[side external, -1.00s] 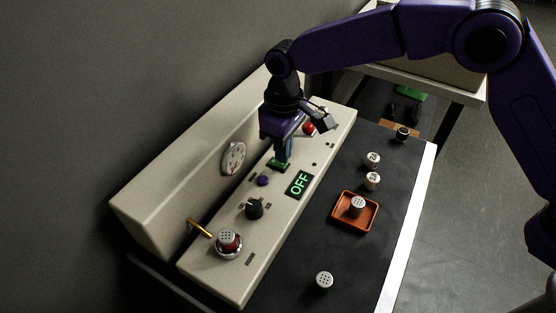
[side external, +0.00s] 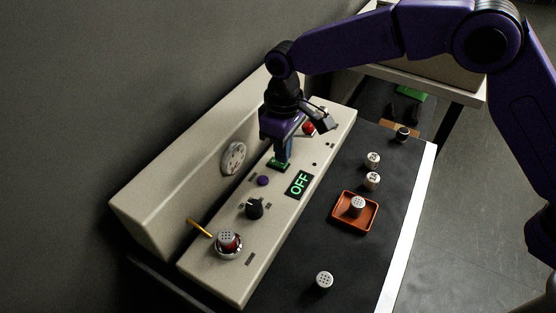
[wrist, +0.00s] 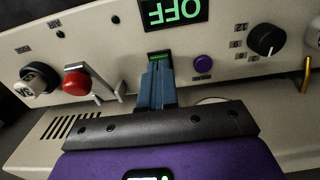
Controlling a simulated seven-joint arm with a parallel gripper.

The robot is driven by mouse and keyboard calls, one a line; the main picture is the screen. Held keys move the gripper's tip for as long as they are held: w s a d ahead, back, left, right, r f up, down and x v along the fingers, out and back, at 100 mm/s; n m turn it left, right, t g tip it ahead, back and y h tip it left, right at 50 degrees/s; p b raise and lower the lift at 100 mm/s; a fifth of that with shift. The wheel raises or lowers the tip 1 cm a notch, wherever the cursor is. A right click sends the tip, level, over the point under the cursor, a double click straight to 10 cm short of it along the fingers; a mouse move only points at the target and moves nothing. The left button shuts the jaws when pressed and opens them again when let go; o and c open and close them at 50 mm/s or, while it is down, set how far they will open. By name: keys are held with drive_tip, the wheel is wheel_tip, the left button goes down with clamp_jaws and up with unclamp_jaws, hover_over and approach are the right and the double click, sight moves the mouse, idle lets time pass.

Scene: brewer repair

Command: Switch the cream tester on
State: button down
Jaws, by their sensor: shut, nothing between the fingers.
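The cream tester (side external: 222,271) is a long cream-coloured panel with a raised back along the wall. Its display (side external: 299,184) reads OFF in green letters; it also shows upside down in the wrist view (wrist: 174,12). My gripper (side external: 281,161) points down at a small green switch (side external: 274,167) beside the display. In the wrist view my gripper's blue fingers (wrist: 157,68) are closed together with nothing between them. Their tips are at the near edge of the green switch (wrist: 159,55) and hide part of it. I cannot tell whether they touch it.
A purple button (side external: 263,181), a black knob (side external: 254,209), a brass lever (side external: 200,228) and a red button (side external: 309,128) are on the panel. A gauge (side external: 233,158) is on its back. An orange tray (side external: 344,223) and several small capped pieces are on the dark mat.

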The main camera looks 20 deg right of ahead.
drive_tip(key=shift+f, duration=0.9)
idle(0.5)
drive_tip(key=shift+r, duration=0.1)
drive_tip(key=shift+r, duration=3.4)
drive_tip(key=shift+s+d+r, duration=0.2)
drive_tip(key=shift+d, duration=0.05)
drive_tip(key=s+d+n, duration=0.1)
drive_tip(key=s+d, duration=1.3)
drive_tip(key=d, duration=0.3)
drive_tip(key=s+d+r+n, duration=0.1)
drive_tip(key=s+d+n, duration=0.1)
drive_tip(key=s+d, duration=1.3)
drive_tip(key=shift+d+r+n, duration=0.25)
drive_tip(key=shift+d+n, duration=0.05)
drive_tip(key=shift+d, duration=0.55)
